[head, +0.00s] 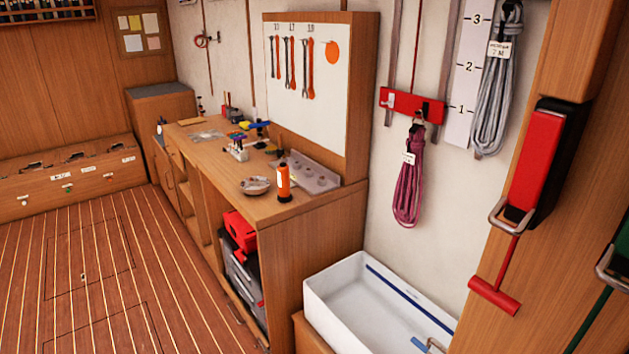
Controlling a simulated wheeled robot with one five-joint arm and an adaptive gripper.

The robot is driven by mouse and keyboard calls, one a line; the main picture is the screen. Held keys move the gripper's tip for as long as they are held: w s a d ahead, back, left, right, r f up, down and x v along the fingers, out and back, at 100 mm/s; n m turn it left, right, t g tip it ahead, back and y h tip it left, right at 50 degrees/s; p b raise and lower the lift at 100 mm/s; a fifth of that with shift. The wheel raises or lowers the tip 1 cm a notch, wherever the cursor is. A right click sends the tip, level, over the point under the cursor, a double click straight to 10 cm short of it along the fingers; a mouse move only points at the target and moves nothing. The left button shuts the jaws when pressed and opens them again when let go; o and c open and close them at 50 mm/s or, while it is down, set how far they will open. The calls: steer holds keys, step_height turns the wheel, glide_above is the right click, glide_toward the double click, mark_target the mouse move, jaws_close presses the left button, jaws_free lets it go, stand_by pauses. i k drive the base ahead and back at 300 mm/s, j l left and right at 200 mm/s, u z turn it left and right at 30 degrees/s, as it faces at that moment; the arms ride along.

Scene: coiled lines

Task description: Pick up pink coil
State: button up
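The pink coil (409,187) is a bundle of pink-purple line with a small white tag near its top. In the head view it hangs on the white wall, right of centre, below a red holder (412,105). It hangs straight down, clear of the white basin beneath it. My gripper does not show in the head view.
A grey coil (493,95) hangs to the right beside a numbered white strip (467,75). A white basin (375,308) stands below the pink coil. A wooden workbench (222,181) with tools and an orange bottle (283,183) is to the left. The plank floor (100,280) is clear.

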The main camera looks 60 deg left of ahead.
mark_target(413, 159)
steer(key=u, duration=1.65)
steer(key=i+j+z, duration=0.6)
steer(key=i+j, duration=0.15)
steer(key=j, duration=0.25)
